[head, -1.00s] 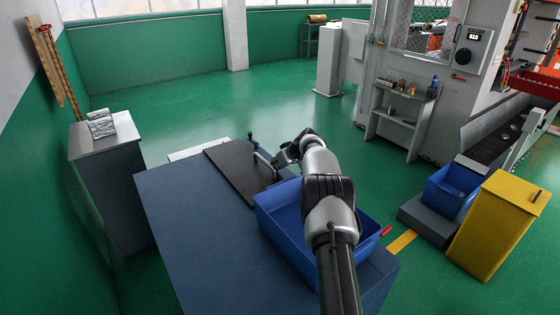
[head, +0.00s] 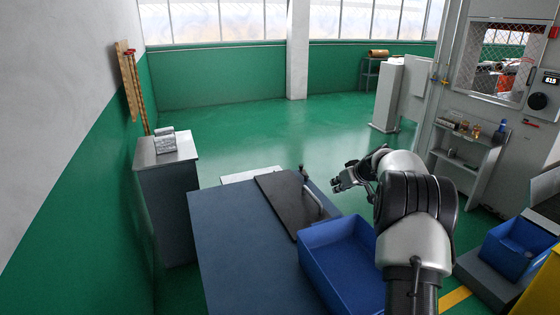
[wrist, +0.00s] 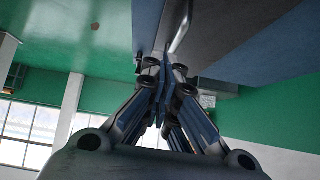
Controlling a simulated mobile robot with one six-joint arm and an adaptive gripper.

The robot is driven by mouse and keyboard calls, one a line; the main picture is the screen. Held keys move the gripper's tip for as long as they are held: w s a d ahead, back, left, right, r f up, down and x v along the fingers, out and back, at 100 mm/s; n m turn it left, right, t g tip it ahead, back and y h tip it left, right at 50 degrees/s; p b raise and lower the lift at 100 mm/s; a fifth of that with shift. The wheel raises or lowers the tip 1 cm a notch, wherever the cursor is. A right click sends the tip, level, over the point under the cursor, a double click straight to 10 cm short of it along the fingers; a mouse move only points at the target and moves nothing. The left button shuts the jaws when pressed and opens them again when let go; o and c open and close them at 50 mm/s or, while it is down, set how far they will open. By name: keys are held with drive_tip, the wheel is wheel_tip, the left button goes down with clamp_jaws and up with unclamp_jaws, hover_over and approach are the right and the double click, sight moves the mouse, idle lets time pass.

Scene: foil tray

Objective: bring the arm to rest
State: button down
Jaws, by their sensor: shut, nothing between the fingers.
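My arm reaches up from the lower right of the head view and bends left. My gripper (head: 341,182) is at its end, shut and empty, in the air to the right of the bench's upright handle. In the wrist view the gripper (wrist: 163,75) has its fingers together with nothing between them. Silvery foil-like pieces (head: 165,140) sit on the grey cabinet (head: 168,158) at the left, far from the gripper.
A blue bench (head: 235,250) carries a dark plate (head: 283,205) with a handle (head: 304,175). A blue bin (head: 335,260) stands close beneath my arm. A machine with a shelf (head: 465,150) is at the right. Green floor (head: 250,125) behind the bench is clear.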

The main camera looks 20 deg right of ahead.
drive_tip(key=s+a+r+g+y, duration=0.1)
drive_tip(key=s+a+r, duration=0.2)
drive_tip(key=a+r, duration=0.35)
drive_tip(key=s+a+r, duration=0.4)
drive_tip(key=a, duration=0.6)
drive_tip(key=s+a+r+g, duration=0.2)
drive_tip(key=s+a+r, duration=0.2)
drive_tip(key=s+a, duration=0.75)
drive_tip(key=s+a+f, duration=0.2)
drive_tip(key=s, duration=0.7)
drive_tip(key=s+a+f+g+h, duration=0.1)
drive_tip(key=s+a+f, duration=0.1)
drive_tip(key=s, duration=0.6)
drive_tip(key=s+a+f, duration=0.2)
drive_tip(key=s+a, duration=0.2)
drive_tip(key=s, duration=0.5)
drive_tip(key=shift+s+a, duration=0.15)
drive_tip(key=shift+s, duration=0.15)
drive_tip(key=shift+f, duration=0.1)
